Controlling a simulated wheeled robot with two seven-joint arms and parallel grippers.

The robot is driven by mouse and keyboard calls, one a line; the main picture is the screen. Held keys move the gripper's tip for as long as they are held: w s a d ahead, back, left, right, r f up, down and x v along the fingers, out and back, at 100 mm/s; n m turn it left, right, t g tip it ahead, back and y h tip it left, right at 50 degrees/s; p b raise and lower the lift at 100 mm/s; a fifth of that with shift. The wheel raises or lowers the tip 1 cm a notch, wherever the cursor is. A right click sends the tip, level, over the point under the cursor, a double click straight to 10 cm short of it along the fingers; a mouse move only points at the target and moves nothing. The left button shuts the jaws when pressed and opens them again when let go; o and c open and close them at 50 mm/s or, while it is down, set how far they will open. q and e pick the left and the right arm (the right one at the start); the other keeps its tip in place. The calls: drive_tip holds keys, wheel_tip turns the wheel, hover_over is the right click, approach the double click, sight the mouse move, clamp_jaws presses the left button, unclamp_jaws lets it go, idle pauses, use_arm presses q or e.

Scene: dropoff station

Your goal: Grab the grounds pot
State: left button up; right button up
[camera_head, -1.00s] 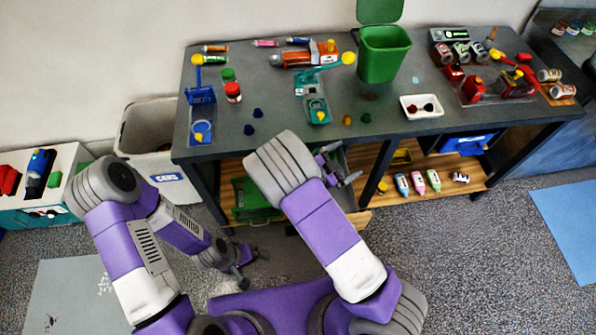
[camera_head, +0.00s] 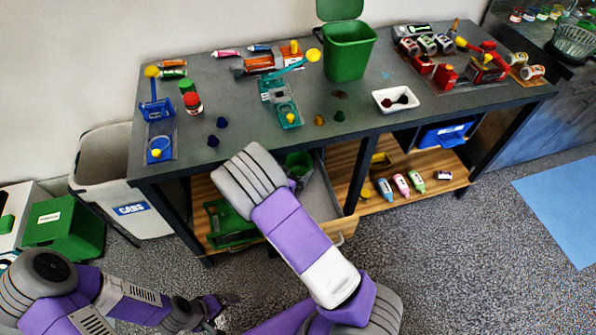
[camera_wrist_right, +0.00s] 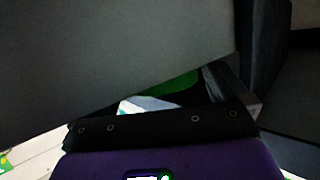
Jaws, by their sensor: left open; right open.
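A round green pot (camera_head: 298,162), perhaps the grounds pot, stands in the open grey drawer (camera_head: 320,200) under the table. Part of it is hidden behind my right arm. My right arm reaches over the drawer, and its gripper is mostly hidden behind its own wrist, beside the green pot. In the right wrist view my dark gripper body (camera_wrist_right: 160,128) shows, with a patch of green (camera_wrist_right: 178,88) beyond it; the fingertips are not clear and nothing is seen held. My left gripper (camera_head: 218,306) is open and empty, low over the floor at the lower left.
A green bin (camera_head: 348,52) with its lid up stands on the grey table (camera_head: 240,100), among tools, jars and cans. A white tray (camera_head: 388,106) is near the front edge. The table leg (camera_head: 352,175) stands right of the drawer. A grey bin (camera_head: 95,160) stands left.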

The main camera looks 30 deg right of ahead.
sight(304, 159)
drive_tip(key=b+x, duration=0.1)
drive_tip(key=x, duration=0.2)
drive_tip(key=shift+d+f, duration=0.15)
drive_tip(key=shift+d, duration=0.1)
drive_tip(key=c, duration=0.7)
drive_tip(key=shift+r, duration=0.2)
